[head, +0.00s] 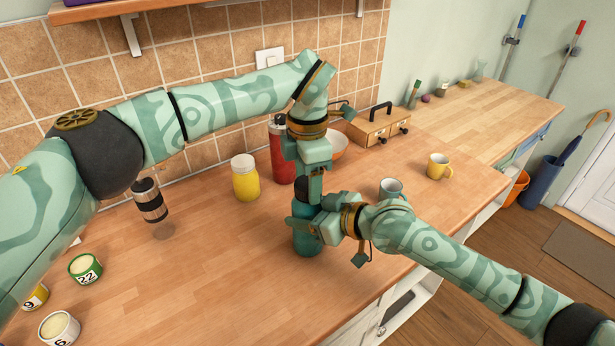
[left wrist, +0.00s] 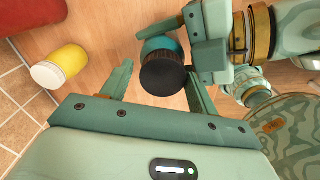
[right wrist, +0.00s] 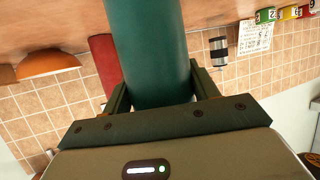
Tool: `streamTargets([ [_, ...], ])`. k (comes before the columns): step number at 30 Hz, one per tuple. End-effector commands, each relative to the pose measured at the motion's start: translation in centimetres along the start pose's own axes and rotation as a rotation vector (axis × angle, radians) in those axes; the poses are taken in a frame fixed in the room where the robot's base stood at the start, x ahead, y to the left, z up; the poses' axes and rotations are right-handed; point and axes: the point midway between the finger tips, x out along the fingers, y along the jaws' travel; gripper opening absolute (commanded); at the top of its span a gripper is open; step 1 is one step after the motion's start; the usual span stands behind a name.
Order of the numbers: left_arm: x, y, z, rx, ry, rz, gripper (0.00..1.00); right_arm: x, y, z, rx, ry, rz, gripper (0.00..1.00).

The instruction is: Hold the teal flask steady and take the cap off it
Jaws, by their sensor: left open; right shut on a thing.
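The teal flask (head: 306,243) stands upright near the front of the wooden counter, with its black cap (left wrist: 165,76) on top. My right gripper (head: 308,224) is shut around the flask's body from the side; the flask (right wrist: 157,45) fills the space between its fingers in the right wrist view. My left gripper (head: 311,187) points down at the cap from above. It is open, with one finger on each side of the cap in the left wrist view (left wrist: 158,78); whether they touch it I cannot tell. In the head view the cap is partly hidden by the left gripper.
A red bottle (head: 280,155) and a yellow jar (head: 246,181) stand behind the flask. A grey-blue mug (head: 392,187) stands close behind my right gripper, a yellow mug (head: 437,167) farther right. A wooden drawer box (head: 378,128) is at the back.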

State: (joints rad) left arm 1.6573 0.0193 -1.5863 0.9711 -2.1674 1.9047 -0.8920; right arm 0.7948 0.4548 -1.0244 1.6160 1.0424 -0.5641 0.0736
Motion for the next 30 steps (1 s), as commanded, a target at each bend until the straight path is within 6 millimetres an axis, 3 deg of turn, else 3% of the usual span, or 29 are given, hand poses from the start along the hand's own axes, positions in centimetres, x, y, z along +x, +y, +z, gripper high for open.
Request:
streamTargets([
  [4,-0.3,-0.7,0.3,0.009,-0.001,-0.015,0.71,0.0,0.3,0.0,0.002,-0.001,0.005,0.00],
  [12,-4.0,-0.4,0.2,0.007,-0.001,-0.008,0.71,0.0,0.2,0.1,0.002,-0.002,0.003,0.00],
  [17,-4.7,-0.3,0.2,0.025,-0.001,-0.009,0.69,0.0,0.1,0.1,0.002,-0.001,0.002,0.00],
  [26,-7.5,-0.2,0.3,0.404,-0.004,-0.004,0.69,0.0,0.1,0.0,0.002,-0.001,0.001,0.00],
  [30,-7.2,-0.3,0.2,0.494,-0.003,-0.009,0.69,0.0,0.1,0.0,0.002,-0.001,0.001,0.00],
])
